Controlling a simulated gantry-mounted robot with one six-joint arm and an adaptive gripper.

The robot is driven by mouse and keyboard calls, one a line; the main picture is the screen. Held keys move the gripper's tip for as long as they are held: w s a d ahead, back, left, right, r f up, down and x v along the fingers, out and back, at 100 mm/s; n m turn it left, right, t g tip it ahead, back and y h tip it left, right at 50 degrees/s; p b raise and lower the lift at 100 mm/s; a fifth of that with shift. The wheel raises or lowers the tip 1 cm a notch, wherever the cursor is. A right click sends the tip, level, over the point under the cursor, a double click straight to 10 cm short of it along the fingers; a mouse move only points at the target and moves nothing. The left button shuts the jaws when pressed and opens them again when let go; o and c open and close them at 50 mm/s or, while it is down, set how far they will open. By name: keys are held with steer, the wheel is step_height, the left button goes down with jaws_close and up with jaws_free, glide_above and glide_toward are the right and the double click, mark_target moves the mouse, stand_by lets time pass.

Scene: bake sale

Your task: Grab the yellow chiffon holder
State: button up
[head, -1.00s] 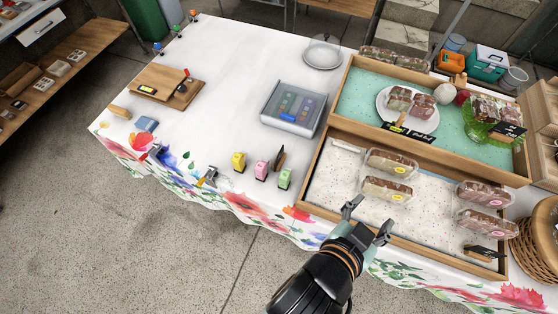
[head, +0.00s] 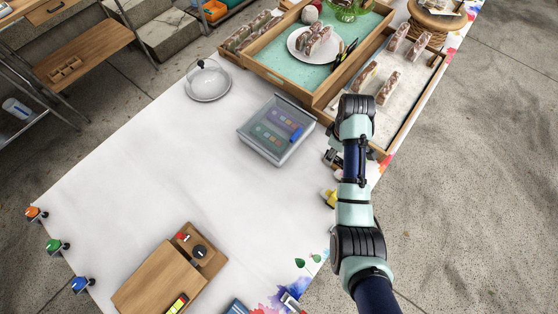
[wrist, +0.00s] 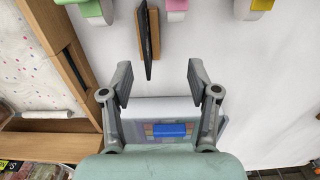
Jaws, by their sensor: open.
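The yellow chiffon holder (head: 331,197) stands near the table's front edge in the head view, partly hidden by my arm. In the wrist view the yellow holder (wrist: 262,5) shows only in part, cut off at the top right. My gripper (wrist: 160,78) is open and empty, with its two fingers apart over the white table. The holder is outside the fingers, off to their upper right in the wrist view. My arm hides most of the gripper in the head view.
Pink (wrist: 177,8) and green (wrist: 95,10) holders line the wrist view's top edge. A small dark board (wrist: 147,42) stands near the fingers. A clear-lidded box (head: 277,130) sits nearby, and wooden trays (head: 310,98) lie beyond. Much of the white tablecloth (head: 150,160) is clear.

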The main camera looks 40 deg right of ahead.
mark_target(335, 160)
steer(key=shift+s+d, duration=0.1)
steer(key=shift+s, duration=0.1)
steer(key=f, duration=0.1)
steer(key=d+f+b, duration=0.1)
steer(key=shift+s+d+f, duration=0.1)
steer(key=shift+s+f, duration=0.1)
steer(key=shift+f, duration=0.1)
step_height(335, 160, down, 5)
steer(key=b, duration=0.3)
steer(key=shift+d+f, duration=0.15)
steer(key=shift+f, duration=0.05)
steer(key=shift+w+r, duration=0.1)
jaws_close()
steer(key=shift+r, duration=0.1)
step_height(335, 160, up, 20)
steer(key=p, duration=1.2)
